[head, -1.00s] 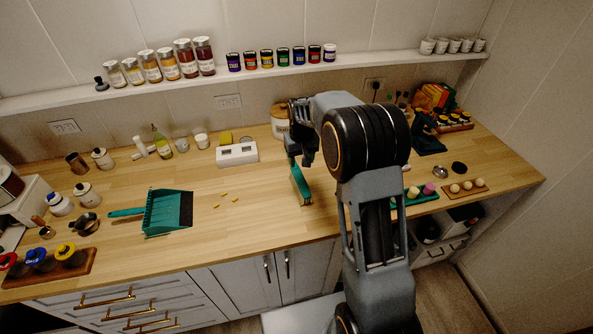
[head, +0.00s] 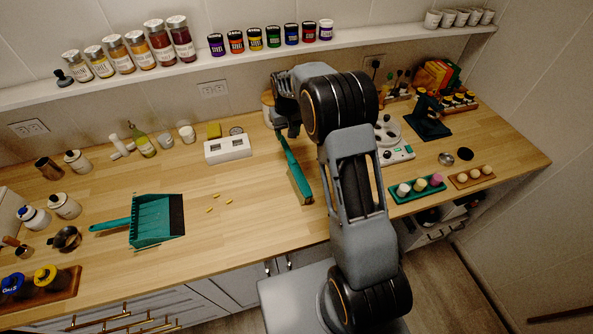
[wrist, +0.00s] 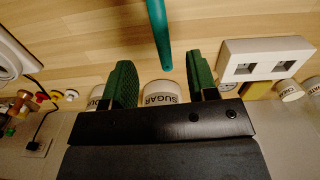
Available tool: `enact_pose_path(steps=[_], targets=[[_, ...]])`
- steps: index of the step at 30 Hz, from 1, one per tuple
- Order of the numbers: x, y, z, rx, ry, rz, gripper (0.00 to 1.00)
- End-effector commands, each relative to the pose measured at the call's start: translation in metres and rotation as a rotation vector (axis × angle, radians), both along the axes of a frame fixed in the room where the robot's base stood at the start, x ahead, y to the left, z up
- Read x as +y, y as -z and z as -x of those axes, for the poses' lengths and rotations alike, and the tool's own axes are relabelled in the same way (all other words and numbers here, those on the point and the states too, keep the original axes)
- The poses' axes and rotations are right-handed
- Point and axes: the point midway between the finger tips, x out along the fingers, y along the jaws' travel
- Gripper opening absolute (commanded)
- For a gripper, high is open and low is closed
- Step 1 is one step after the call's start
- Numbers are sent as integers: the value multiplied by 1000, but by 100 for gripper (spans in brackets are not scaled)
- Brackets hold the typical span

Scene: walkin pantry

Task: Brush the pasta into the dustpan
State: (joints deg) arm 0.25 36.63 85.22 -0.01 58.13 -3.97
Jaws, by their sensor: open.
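The teal dustpan (head: 151,221) lies on the wooden counter at the left, its handle pointing left and its dark edge to the right. Several small yellow pasta pieces (head: 214,197) lie just right of it. The teal brush (head: 297,175) rests on the counter right of the pasta, its handle reaching back toward my gripper (head: 287,130). In the wrist view the brush handle (wrist: 160,35) ends between the two spread green fingers of my gripper (wrist: 162,72). The fingers are open, with gaps on both sides of the handle. My arm hides some counter behind the brush.
A white two-slot toaster (head: 228,148) stands behind the pasta. A sugar canister (wrist: 160,92) shows beyond my fingers in the wrist view. An egg-cup tray (head: 417,188) and a white scale (head: 395,154) are right of my arm. The counter between pasta and brush is clear.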

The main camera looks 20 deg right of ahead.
Motion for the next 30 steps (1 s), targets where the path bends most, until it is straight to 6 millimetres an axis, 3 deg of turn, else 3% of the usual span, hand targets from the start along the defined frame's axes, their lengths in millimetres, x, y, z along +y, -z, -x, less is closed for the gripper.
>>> enact_pose_path(steps=[11,24,30], targets=[[0,21,1,3,0,0,53],[0,78,0,1,0,0,53],[0,90,0,0,0,0,53]])
